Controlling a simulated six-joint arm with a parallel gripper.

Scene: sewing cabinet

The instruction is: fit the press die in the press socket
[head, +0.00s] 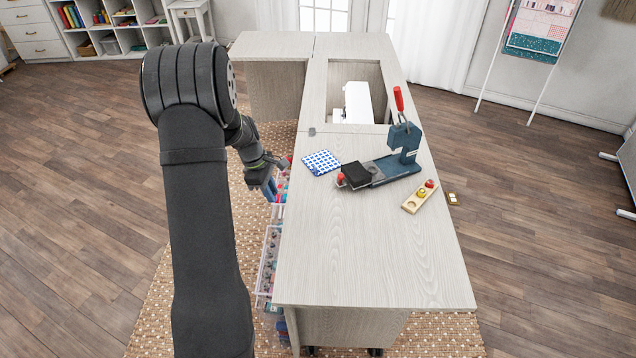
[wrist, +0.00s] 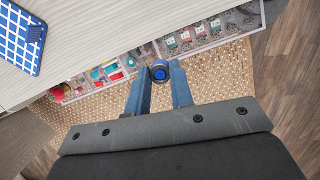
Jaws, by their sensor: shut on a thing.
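My gripper (head: 270,178) is just off the left long edge of the cabinet top, beside the drawers. The die is hidden in the head view. The blue press (head: 405,150) stands on the cabinet top, with a red-handled lever up. Its base runs left to a black block (head: 356,174) with a red knob. I cannot make out the press socket itself. The die is well apart from the press.
A blue-and-white checked pad (head: 321,162) lies left of the press. A wooden holder (head: 420,196) with red and brass pieces is at the right. Open drawers (head: 268,262) of supplies jut from the left side. The near cabinet top (head: 370,260) is clear.

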